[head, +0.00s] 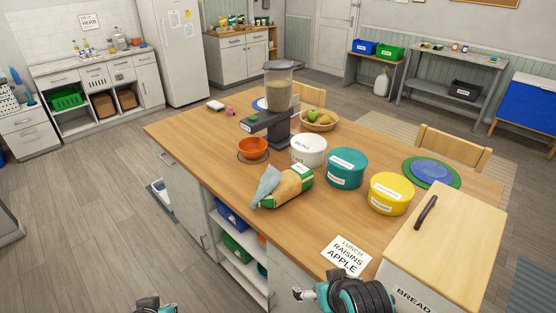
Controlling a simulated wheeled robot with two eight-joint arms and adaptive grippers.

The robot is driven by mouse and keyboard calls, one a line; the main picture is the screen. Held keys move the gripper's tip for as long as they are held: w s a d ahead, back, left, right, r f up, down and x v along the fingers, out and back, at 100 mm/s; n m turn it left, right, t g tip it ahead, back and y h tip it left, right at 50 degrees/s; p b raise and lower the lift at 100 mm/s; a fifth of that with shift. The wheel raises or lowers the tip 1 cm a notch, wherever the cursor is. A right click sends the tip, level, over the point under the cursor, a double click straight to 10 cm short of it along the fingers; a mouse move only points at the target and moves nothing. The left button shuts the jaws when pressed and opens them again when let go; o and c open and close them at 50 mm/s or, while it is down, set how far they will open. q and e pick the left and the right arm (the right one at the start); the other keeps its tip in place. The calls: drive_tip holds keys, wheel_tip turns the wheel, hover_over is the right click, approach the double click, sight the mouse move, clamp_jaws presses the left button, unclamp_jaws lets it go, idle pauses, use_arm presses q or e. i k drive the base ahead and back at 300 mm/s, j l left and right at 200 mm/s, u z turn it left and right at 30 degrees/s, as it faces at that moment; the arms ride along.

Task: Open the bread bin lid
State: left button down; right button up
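The bread bin (408,299) stands at the near right end of the wooden island. It is a white box with a "BREAD" label, partly cut off by the bottom edge. Its light wooden lid (455,240) lies shut on top, with a black bar handle (425,212) near its left edge. My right gripper (302,294) is at the bottom, left of the bin and apart from the lid and handle; its finger opening is not clear. My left gripper (155,304) is at the bottom edge, left of the island, mostly cut off. Neither gripper touches the bin.
A lunch note card (345,256) lies left of the bin. Yellow (391,193), teal (346,168) and white (309,150) tubs stand behind it. A green bag (286,186), an orange bowl (253,147) and a food dispenser (279,95) are farther left.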

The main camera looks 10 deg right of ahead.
sight(449, 242)
drive_tip(key=k+l, duration=0.2)
drive_tip(key=l, duration=0.2)
drive_tip(key=k+l+u, duration=0.1)
drive_tip(key=k+l, duration=0.35)
drive_tip(key=l, duration=0.25)
drive_tip(key=l+u, duration=0.05)
